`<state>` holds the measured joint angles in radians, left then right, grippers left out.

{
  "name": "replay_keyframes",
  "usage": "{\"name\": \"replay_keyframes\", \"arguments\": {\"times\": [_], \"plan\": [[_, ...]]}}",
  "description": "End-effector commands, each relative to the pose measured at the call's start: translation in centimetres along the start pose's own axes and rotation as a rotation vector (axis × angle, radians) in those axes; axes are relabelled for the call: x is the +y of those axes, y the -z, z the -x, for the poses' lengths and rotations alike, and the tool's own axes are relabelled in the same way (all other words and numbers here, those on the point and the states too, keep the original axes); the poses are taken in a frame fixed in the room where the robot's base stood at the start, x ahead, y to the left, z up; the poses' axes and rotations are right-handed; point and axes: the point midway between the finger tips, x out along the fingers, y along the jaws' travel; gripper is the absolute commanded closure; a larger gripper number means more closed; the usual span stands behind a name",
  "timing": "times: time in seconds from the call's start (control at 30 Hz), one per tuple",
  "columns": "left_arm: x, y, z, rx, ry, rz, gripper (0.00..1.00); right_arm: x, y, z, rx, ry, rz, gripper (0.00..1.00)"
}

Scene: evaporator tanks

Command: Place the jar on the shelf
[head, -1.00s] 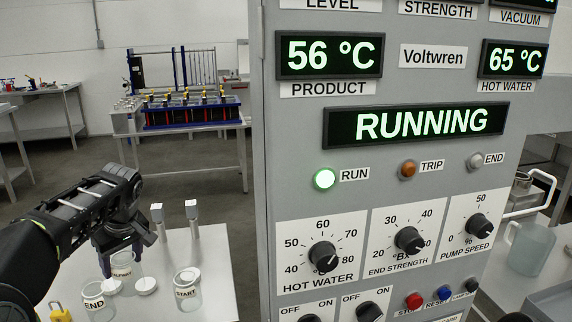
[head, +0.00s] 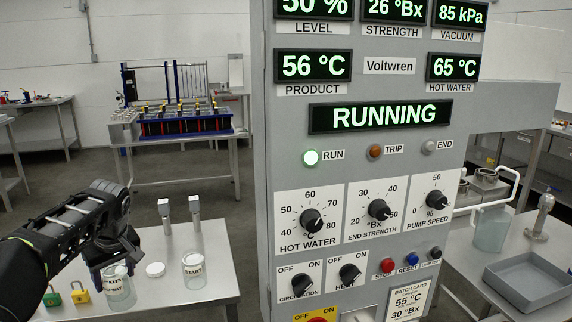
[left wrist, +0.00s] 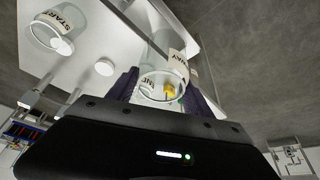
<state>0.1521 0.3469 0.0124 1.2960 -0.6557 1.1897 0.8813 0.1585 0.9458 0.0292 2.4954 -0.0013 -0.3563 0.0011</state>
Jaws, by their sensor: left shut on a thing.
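My left gripper (head: 112,264) points down over the left bench and is shut on a clear glass jar (head: 119,291). The jar has a white label, partly hidden by the fingers and hard to read. In the left wrist view the jar (left wrist: 161,88) sits between the fingers, and part of a label seems to read "WAY". I cannot tell whether its base touches the bench. A second clear jar labelled START (head: 194,272) stands to its right. It also shows in the left wrist view (left wrist: 58,28). I cannot clearly make out a shelf. My right gripper is out of view.
The bench (head: 215,250) also holds a white lid (head: 155,269), two upright metal-topped tools and green and yellow padlocks (head: 80,292). A tall grey control panel (head: 265,200) stands close on the right. Beyond it, another bench holds a grey tray (head: 530,285) and a clear jug (head: 490,228).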

Motion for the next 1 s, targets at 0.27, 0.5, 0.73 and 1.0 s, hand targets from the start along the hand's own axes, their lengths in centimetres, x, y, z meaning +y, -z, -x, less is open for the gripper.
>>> {"name": "replay_keyframes", "arguments": {"times": [0.27,0.5,0.73,1.0], "plan": [[3.2,-4.0,-3.2,-0.004,-0.093,-0.229,0.85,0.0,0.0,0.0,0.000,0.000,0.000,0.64],[6.6,-10.4,-5.2,-0.005,-0.191,-0.465,0.85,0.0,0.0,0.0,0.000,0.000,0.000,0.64],[9.0,-20.7,-6.2,-0.004,-0.302,-0.731,0.85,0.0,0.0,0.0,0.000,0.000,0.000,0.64],[9.5,-26.3,-5.2,0.001,-0.350,-0.840,0.85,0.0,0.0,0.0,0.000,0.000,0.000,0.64]]}}
